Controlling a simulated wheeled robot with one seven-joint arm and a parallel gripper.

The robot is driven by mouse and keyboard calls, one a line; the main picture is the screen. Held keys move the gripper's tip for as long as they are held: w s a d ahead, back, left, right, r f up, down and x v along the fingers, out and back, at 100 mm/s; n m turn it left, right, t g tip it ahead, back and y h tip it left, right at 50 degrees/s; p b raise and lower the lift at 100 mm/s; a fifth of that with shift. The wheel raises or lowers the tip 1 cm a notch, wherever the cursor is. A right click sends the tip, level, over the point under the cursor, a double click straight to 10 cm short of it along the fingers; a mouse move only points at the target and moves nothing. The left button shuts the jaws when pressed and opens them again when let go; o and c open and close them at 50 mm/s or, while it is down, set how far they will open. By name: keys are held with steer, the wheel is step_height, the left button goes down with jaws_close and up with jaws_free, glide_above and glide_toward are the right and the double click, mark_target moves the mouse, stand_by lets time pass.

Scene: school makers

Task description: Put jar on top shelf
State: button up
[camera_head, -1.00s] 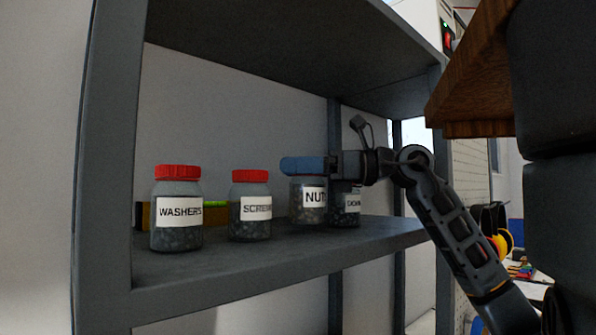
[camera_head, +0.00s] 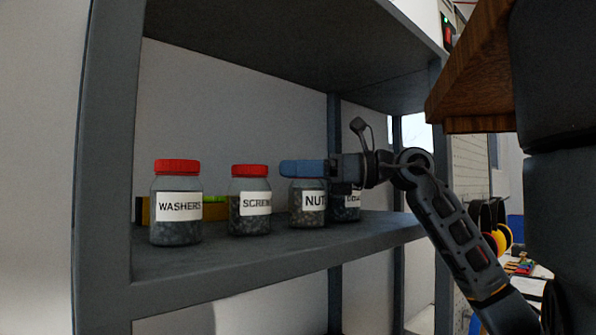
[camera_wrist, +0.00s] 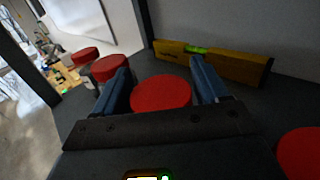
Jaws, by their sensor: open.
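Several glass jars with red lids stand upright in a row on the dark grey shelf board. The WASHERS jar (camera_head: 177,228) is at the left, then the SCREWS jar (camera_head: 249,222), the NUTS jar (camera_head: 309,218) and a partly hidden jar (camera_head: 345,213). My gripper (camera_head: 302,168) covers the NUTS jar's lid in the head view. In the wrist view my gripper (camera_wrist: 165,85) is open, with its blue fingers on either side of a red lid (camera_wrist: 161,95). Whether they touch it cannot be told. No label shows there.
A yellow level (camera_wrist: 212,62) lies behind the jars by the back wall. Neighbouring red lids show left (camera_wrist: 112,67) and right (camera_wrist: 300,152). An upper shelf board (camera_head: 290,55) is overhead; a post (camera_head: 105,170) stands at left. A wooden edge (camera_head: 475,90) is at upper right.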

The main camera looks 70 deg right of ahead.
steer(key=shift+r, duration=0.3)
steer(key=b+v, duration=0.3)
steer(key=v, duration=0.9)
steer(key=shift+b, duration=0.35)
steer(key=shift+d+f, duration=0.1)
